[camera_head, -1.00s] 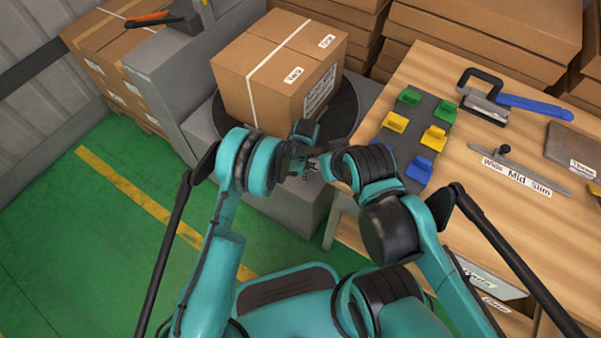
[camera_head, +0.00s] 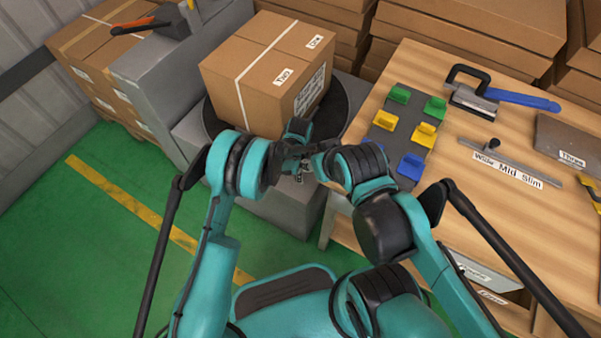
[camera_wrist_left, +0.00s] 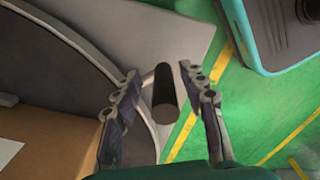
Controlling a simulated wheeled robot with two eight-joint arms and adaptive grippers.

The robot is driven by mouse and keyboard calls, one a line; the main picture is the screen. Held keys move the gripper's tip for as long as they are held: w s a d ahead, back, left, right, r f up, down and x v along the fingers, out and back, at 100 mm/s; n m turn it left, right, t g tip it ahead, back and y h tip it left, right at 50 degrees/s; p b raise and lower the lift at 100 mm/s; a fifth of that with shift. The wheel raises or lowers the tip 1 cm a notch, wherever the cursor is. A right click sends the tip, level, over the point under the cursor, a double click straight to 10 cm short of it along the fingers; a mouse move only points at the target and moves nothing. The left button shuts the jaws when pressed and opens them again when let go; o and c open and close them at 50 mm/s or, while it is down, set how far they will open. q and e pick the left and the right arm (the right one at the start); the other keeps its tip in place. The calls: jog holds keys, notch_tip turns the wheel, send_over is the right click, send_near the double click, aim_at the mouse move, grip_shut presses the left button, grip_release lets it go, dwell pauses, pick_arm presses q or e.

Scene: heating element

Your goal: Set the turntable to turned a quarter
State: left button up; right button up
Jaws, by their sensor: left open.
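The turntable is a dark round disc (camera_head: 345,100) on a grey stand, with a taped cardboard box (camera_head: 240,75) on top. In the left wrist view the turntable's curved rim (camera_wrist_left: 100,62) runs down the left side, and part of the box (camera_wrist_left: 45,150) shows at lower left. A dark cylindrical handle (camera_wrist_left: 165,95) stands beside the rim. My left gripper (camera_wrist_left: 160,76) is open, its fingers on either side of the handle with gaps showing; depth is hard to judge. In the head view the arm ends overlap in front of the stand, and my right gripper cannot be made out.
A wooden table (camera_head: 450,205) at right holds a dark tray (camera_head: 395,145) with coloured blocks, a blue-handled tool (camera_head: 520,97) and a labelled slider (camera_head: 510,165). Stacked cartons (camera_head: 460,40) fill the back. Green floor (camera_head: 60,240) is clear at left.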

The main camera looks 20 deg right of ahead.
pick_arm(q)
notch_tip(320, 180, up, 11)
jog(key=shift+f, duration=0.1)
dwell(0.6)
